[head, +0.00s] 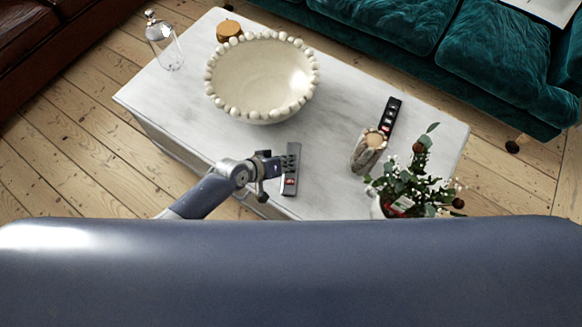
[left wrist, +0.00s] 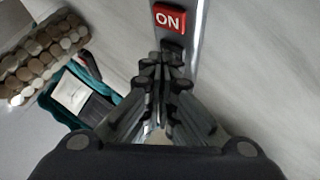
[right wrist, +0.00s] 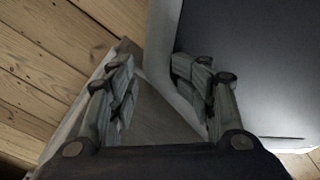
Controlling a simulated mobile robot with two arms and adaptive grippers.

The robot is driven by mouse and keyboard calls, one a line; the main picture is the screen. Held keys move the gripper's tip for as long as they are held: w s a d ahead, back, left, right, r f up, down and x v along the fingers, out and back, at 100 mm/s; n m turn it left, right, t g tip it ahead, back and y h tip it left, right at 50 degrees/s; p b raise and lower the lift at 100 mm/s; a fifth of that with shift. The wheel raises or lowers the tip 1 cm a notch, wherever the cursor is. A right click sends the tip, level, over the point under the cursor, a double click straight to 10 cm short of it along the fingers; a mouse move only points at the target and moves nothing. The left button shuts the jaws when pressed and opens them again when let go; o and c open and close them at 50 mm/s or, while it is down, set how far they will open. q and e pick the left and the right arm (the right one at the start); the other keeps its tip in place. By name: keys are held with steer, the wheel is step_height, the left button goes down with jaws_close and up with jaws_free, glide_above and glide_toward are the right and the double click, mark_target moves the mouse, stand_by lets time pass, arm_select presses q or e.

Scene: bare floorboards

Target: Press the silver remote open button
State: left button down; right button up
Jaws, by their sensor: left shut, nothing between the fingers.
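The silver remote (head: 290,186) lies on the white table near its front edge, with a red button towards its near end. In the left wrist view, the red ON button (left wrist: 169,17) sits on the remote's dark face beside its silver edge (left wrist: 198,22). My left gripper (head: 284,163) is over the remote's middle; its closed fingertips (left wrist: 162,65) are just below the button in the wrist picture and hide part of the remote. Whether they touch it, I cannot tell. My right gripper (right wrist: 157,78) is open and empty, away from the remote and outside the head view.
The table (head: 330,190) also holds a large beaded bowl (head: 262,80), a black remote (head: 389,115), a grey holder (head: 367,155), a leafy plant (head: 410,185), a glass jar (head: 168,45) and a wooden pot (head: 229,30). Sofas stand behind and far left.

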arm_select(q)
steer(key=shift+r+p, duration=0.5)
steer(key=shift+r, duration=0.25)
arm_select(e)
steer(key=shift+w+d+r, duration=0.2)
steer(key=shift+d+r, duration=0.5)
steer(key=shift+d, duration=0.25)
steer(key=shift+a, duration=0.1)
arm_select(q)
steer(key=shift+r+p, duration=0.55)
steer(key=shift+p, duration=0.1)
step_height(320, 180, up, 3)
steer(key=p, duration=0.3)
steer(key=shift+r, duration=0.2)
steer(key=shift+r+p, duration=0.25)
steer(key=shift+p, duration=0.1)
arm_select(e)
steer(key=r, duration=0.2)
steer(key=a+r, duration=0.1)
steer(key=r, duration=0.1)
steer(key=shift+s+r, duration=0.1)
steer(key=shift+r, duration=0.3)
steer(key=shift+d, duration=0.2)
